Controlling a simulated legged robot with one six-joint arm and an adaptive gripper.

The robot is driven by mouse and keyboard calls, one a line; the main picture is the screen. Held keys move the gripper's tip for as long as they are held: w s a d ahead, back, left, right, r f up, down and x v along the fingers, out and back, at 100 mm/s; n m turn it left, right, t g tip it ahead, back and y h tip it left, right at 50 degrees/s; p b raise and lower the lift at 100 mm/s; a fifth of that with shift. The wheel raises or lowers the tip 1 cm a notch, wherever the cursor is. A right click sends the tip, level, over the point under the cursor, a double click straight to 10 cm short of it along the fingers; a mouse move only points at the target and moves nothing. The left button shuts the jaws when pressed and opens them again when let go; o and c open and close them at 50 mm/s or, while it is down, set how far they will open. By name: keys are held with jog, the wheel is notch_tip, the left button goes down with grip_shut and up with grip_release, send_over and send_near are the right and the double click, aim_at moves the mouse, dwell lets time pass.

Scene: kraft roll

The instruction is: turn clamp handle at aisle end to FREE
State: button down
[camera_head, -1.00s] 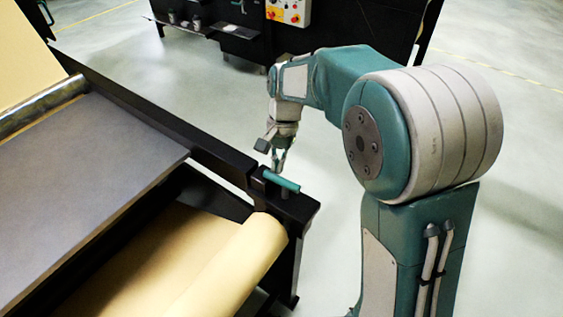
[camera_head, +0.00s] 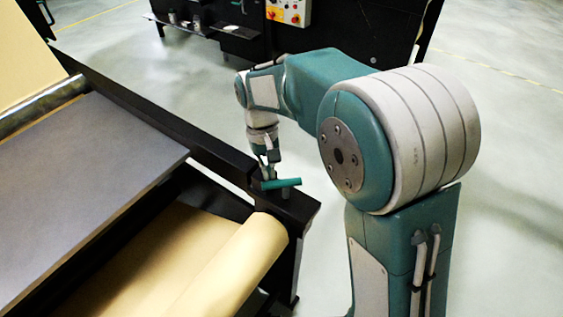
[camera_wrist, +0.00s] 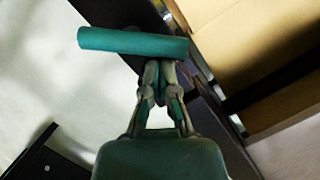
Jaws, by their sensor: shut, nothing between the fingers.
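The clamp handle (camera_head: 281,184) is a teal bar on a short post at the corner of the black frame, beside the end of the kraft roll. In the wrist view the handle (camera_wrist: 132,42) lies nearly level across the upper part of the picture. My gripper (camera_head: 265,174) is at the handle's left part in the head view. In the wrist view my gripper (camera_wrist: 159,66) is shut with nothing between the fingers, its tips against or very near the handle's right part. I cannot tell whether they touch. No FREE marking is readable.
The black frame rail (camera_head: 160,118) runs back to the left. A dark machine (camera_head: 350,35) stands behind. The pale floor (camera_head: 480,150) to the right is open.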

jog(key=shift+s+a+n+t+h, duration=0.15)
jog(key=shift+s+n+h, duration=0.2)
jog(key=shift+n, duration=0.7)
jog(key=shift+s+n+t+h, duration=0.15)
jog(key=shift+s+n, duration=0.3)
jog(key=shift+n, duration=0.6)
jog(key=shift+s, duration=0.2)
jog(key=shift+w, duration=0.1)
